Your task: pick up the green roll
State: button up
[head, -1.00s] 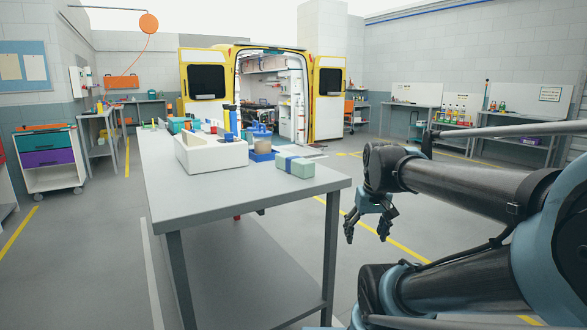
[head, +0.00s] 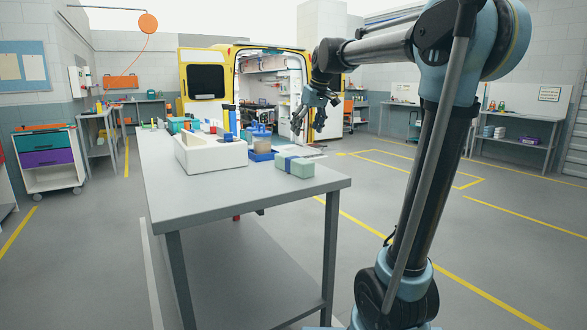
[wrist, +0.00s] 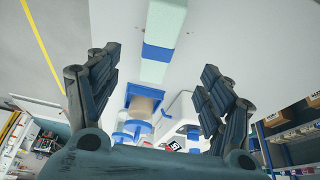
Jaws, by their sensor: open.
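The green roll (head: 294,166) is a pale green block-like bundle with a blue band around it, lying on the near right part of the grey table (head: 205,195). The green roll also shows in the wrist view at the top centre (wrist: 166,22), beyond the fingertips. My gripper (head: 308,119) is raised above and behind the roll in the head view, apart from it. In the wrist view my gripper (wrist: 160,68) has its fingers spread wide with nothing between them.
A white bin (head: 210,158) with items in it stands left of the roll. A blue tray (head: 262,155) with a tan container (head: 262,142) sits just behind the roll. More bottles and boxes stand at the table's far end. The table's near left surface is clear.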

send_near(295, 158)
jog(key=x, duration=0.6)
jog(key=shift+w+f, duration=0.1)
jog(key=shift+f, duration=0.25)
jog(key=shift+w+x, duration=0.2)
jog(key=shift+x, duration=2.45)
jog(key=shift+a+r, duration=0.1)
jog(key=shift+a, duration=0.05)
jog(key=c, duration=1.3)
